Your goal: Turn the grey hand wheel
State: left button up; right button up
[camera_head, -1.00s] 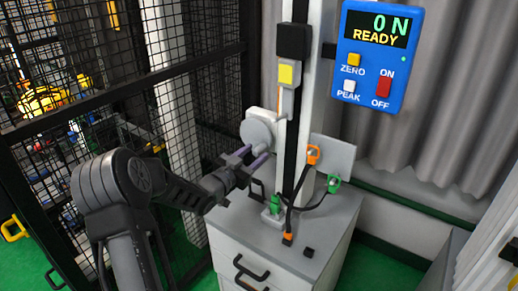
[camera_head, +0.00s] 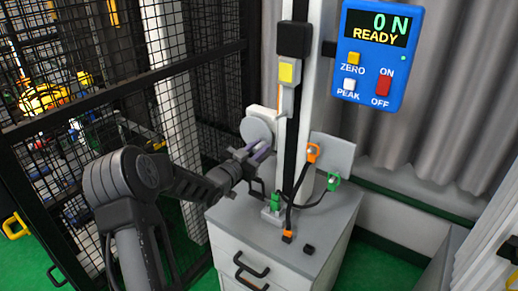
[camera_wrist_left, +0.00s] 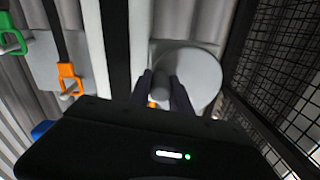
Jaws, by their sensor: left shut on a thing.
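The grey hand wheel (camera_head: 254,130) is a round disc on the side of the white drop tower post, facing left and toward me. It also shows in the left wrist view (camera_wrist_left: 200,80). A short round handle sticks out from its face. My left gripper (camera_head: 262,150) is at the wheel, with its two purple-grey fingers shut on that handle. In the left wrist view the handle (camera_wrist_left: 160,86) shows between the fingers, just in front of the disc. The fingers hide part of the handle. My right gripper does not show.
The tower stands on a white drawer cabinet (camera_head: 275,240). Orange (camera_head: 313,152) and green (camera_head: 333,184) cable connectors hang right of the post. A blue display box (camera_head: 376,55) reads 0 N READY. Black mesh fencing (camera_head: 80,140) stands close on the left.

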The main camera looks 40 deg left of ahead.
pick_arm(q)
grip_shut()
jog(key=shift+d+r+n+b, duration=0.1)
jog(key=shift+r+n+b, duration=0.25)
jog(key=shift+n, duration=0.55)
jog(key=shift+r+n, duration=0.45)
jog(key=shift+n, duration=0.55)
jog(key=o, duration=0.9)
grip_release()
jog(key=shift+c, duration=0.2)
